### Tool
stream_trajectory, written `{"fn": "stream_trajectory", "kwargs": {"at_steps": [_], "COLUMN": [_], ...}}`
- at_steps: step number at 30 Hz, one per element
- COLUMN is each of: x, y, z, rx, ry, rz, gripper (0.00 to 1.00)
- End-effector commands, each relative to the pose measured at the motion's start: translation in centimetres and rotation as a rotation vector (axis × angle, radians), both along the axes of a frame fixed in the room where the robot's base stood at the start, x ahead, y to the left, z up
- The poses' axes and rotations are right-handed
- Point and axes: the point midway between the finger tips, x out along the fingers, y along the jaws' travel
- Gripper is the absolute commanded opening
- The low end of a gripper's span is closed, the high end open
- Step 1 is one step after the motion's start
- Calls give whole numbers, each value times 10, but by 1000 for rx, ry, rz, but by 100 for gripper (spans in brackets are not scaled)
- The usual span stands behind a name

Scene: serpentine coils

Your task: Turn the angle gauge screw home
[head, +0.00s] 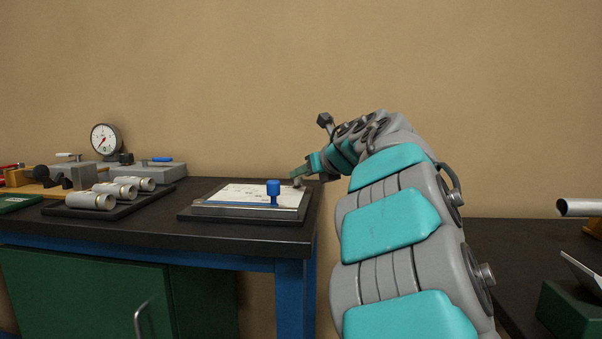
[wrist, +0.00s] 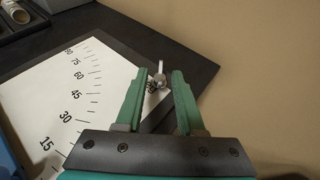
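The angle gauge is a flat plate (head: 250,211) with a white scale sheet (head: 240,195) on the bench's right end. In the wrist view the sheet (wrist: 75,97) shows degree marks from 15 upward. A small metal screw with a thin crossbar or wing (wrist: 158,78) stands at the plate's edge beside the scale. My gripper (wrist: 163,72) is open, its green fingers apart, with the screw showing between or just beyond the fingertips; contact cannot be told. In the head view my gripper (head: 298,181) is at the plate's far right corner and hides the screw.
A blue knob (head: 273,189) stands on the plate's near edge. Metal cylinders (head: 91,201) lie on a dark tray to the left, with a dial gauge (head: 105,140) behind. The tan wall is close behind the bench. A second bench (head: 510,250) is at right, past a gap.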

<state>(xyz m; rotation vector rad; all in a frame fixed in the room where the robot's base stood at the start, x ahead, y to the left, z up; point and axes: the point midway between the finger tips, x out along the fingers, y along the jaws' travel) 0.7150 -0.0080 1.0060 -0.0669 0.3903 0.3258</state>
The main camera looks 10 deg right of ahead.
Motion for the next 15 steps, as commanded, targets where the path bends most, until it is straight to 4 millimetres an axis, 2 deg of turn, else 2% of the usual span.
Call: {"fn": "stream_trajectory", "kwargs": {"at_steps": [3, 6, 14, 15], "x": [14, 20, 21, 21], "y": [4, 6, 6, 6], "z": [-6, -8, -9, -9], "rx": [1, 1, 2, 2], "ry": [1, -1, 0, 0], "rz": [0, 0, -2, -2], "gripper": [38, 38, 38, 33]}}
